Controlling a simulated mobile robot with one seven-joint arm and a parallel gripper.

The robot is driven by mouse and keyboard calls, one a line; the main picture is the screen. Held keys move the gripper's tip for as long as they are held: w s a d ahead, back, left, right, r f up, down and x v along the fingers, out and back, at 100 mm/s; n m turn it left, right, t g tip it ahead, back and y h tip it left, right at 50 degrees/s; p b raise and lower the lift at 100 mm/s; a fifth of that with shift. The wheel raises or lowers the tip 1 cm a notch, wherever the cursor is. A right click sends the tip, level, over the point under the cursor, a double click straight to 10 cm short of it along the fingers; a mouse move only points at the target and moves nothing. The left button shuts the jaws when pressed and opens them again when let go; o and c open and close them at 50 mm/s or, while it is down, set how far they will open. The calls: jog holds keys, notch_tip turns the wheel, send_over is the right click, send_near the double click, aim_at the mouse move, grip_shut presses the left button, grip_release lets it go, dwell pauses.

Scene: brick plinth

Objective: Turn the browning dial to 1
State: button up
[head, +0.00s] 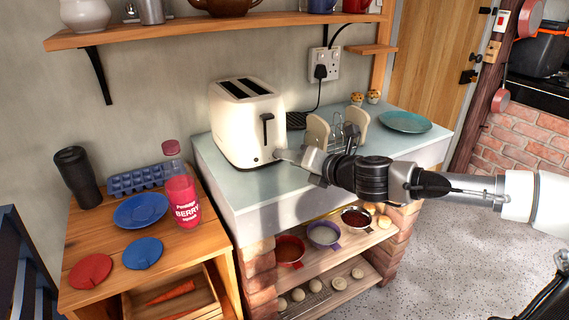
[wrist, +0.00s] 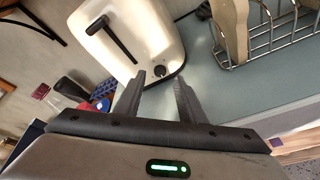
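A cream toaster (head: 236,135) with two slots and a black lever (head: 267,130) stands on the plinth's pale top. It also shows in the wrist view (wrist: 150,30), with the lever (wrist: 112,38) at upper left. A small dark browning dial (wrist: 159,71) sits low on its front face, below the lever. My gripper (wrist: 156,78) has its two dark fingers apart with nothing between them, and the tips lie either side of the dial in the picture. I cannot tell whether they touch it. In the head view my gripper (head: 281,154) reaches in from the right. The dial's setting is unreadable.
A wire toast rack (head: 335,136) with bread slices stands right of the toaster, close to my gripper. A teal plate (head: 405,122) and muffins lie further back. A wooden side table (head: 118,225) with a berry bottle (head: 181,190) stands at left. A shelf (head: 215,28) runs above.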

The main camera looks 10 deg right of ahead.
jog(key=shift+x, duration=1.55)
grip_shut()
jog(key=shift+a+r+n, duration=0.1)
jog(key=shift+n, duration=0.3)
jog(key=shift+h, duration=0.3)
grip_release()
jog(key=shift+s, duration=0.1)
